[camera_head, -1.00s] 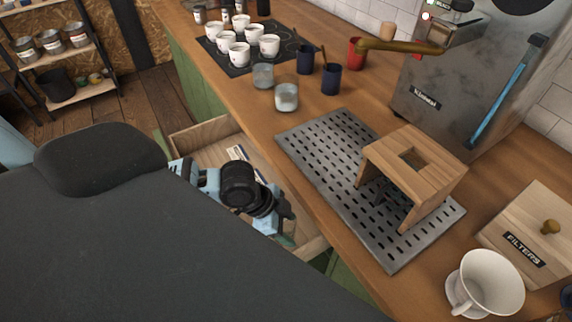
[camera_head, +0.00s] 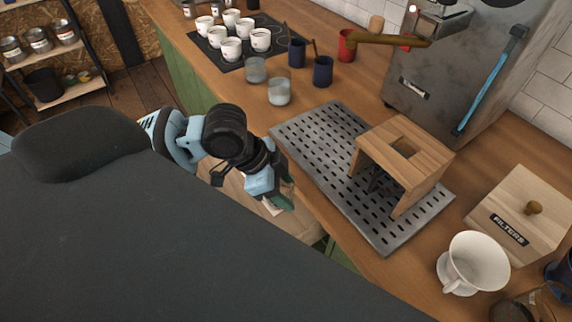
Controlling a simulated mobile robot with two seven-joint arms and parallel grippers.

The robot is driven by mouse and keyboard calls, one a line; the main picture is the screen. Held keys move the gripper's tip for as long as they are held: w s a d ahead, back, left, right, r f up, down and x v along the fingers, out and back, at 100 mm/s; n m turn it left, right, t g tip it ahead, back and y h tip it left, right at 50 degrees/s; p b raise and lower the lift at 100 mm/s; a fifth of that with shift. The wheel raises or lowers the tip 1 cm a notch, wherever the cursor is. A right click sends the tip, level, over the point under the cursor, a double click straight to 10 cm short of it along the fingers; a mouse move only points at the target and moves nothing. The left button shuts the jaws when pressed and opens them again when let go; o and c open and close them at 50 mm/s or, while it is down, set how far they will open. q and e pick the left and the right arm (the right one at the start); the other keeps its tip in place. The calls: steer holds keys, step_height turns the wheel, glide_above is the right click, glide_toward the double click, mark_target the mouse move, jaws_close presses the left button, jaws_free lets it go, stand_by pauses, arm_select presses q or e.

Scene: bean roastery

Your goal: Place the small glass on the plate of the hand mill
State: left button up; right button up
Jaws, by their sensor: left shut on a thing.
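Two small clear glasses stand on the wooden counter: a rear glass (camera_head: 256,69) and a front glass (camera_head: 279,92), just behind the perforated metal plate (camera_head: 318,130). A wooden stand (camera_head: 415,150) with a hole in its top stands on this plate. I cannot make out a hand mill for certain. My left gripper (camera_head: 282,196) is low over the open drawer, in front of the counter edge and apart from both glasses. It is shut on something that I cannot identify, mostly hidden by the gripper. My right gripper is out of view.
The open drawer (camera_head: 308,228) juts out below the counter. White cups (camera_head: 231,49) stand on a dark mat, with blue cups (camera_head: 323,71) nearby. A grey machine (camera_head: 440,75) with a brown-handled lever stands behind. A filters box (camera_head: 515,215) and white dripper (camera_head: 474,264) are at right.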

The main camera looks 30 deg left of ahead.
arm_select(q)
steer(key=shift+w+r+n, duration=0.2)
steer(key=shift+w+n, duration=0.2)
steer(key=shift+w, duration=0.15)
steer(key=w+r+n+t+y, duration=0.2)
steer(key=w+r+n+y, duration=0.3)
steer(key=n, duration=0.5)
steer(key=shift+w+d+r+t, duration=0.2)
steer(key=shift+w+r+t, duration=0.1)
steer(key=shift+w+r, duration=1.1)
steer(key=shift+w+d+f, duration=0.1)
